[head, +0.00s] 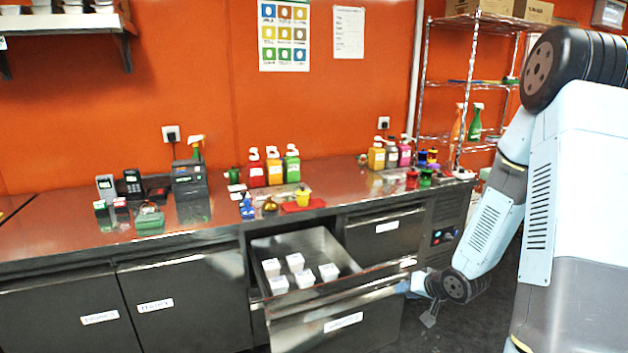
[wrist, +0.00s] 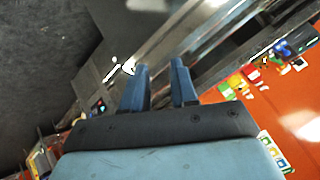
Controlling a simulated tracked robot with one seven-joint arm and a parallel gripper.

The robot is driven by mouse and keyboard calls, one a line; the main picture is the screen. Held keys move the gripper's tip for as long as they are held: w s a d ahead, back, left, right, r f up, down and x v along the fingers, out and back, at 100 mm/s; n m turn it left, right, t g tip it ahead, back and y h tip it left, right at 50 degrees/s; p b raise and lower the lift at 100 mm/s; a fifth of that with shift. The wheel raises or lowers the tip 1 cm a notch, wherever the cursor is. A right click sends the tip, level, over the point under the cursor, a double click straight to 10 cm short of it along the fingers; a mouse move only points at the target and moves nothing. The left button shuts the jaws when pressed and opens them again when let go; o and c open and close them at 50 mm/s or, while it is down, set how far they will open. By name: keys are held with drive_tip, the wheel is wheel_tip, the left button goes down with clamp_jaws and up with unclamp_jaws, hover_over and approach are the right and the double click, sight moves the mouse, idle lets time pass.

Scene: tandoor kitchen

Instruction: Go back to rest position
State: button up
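My arm comes in from the right in the head view and reaches down beside the counter. My gripper (head: 410,285) is close to the right end of the open drawer's front; I cannot tell whether it touches it. In the wrist view, the two blue fingers of my gripper (wrist: 161,75) stand apart with nothing held between them. The open drawer (head: 345,322) is pulled out and has several white containers (head: 295,262) in its left part.
A steel counter (head: 60,215) runs along the orange wall, carrying sauce bottles (head: 274,168), a card terminal (head: 133,184) and a register (head: 189,178). A wire shelf rack (head: 465,82) stands at the back right. Dark floor (head: 415,335) shows below my gripper.

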drive_tip(key=s+d+r+n+h, duration=0.1)
drive_tip(key=s+d+r+h, duration=0.15)
drive_tip(key=r, duration=0.75)
drive_tip(key=s+d+r+h, duration=0.1)
drive_tip(key=s+r+h, duration=0.25)
drive_tip(key=r, duration=0.65)
drive_tip(key=s+a+r+g, duration=0.1)
drive_tip(key=s+a+r, duration=0.2)
drive_tip(key=s+r, duration=0.3)
drive_tip(key=s+a+r+g+y, duration=0.1)
drive_tip(key=s+a+r, duration=0.2)
drive_tip(key=s, duration=1.1)
wheel_tip(320, 180, up, 4)
drive_tip(key=shift+f+n+y, duration=0.15)
drive_tip(key=shift+n+y, duration=0.15)
drive_tip(key=shift+n, duration=0.1)
